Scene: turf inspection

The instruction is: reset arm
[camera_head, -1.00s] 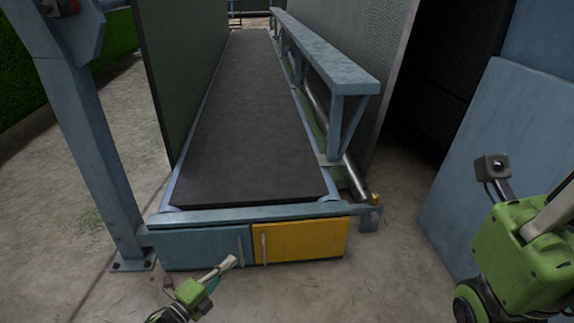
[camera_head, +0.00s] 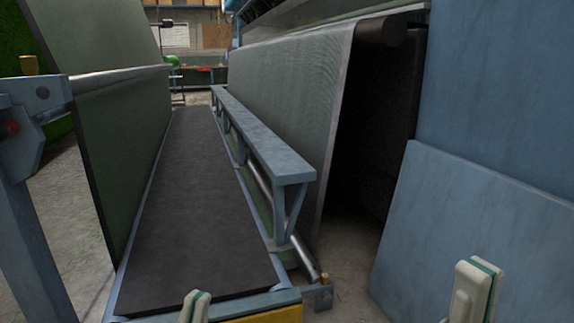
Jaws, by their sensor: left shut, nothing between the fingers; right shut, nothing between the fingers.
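My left gripper (camera_head: 195,306) shows only its pale fingertips at the bottom edge, in front of the near end of the dark walkway. Its fingers are together and empty. My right gripper (camera_head: 474,290) points up at the bottom right, in front of the blue panel. Its pale fingers with green edging are closed with nothing between them. The rest of both arms is below the picture.
A dark walkway (camera_head: 195,210) runs away from me, with a blue rail (camera_head: 262,145) along its right side. Hanging turf sheet (camera_head: 290,95) and a blue panel (camera_head: 470,235) stand to the right. A blue post (camera_head: 35,255) stands at the left.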

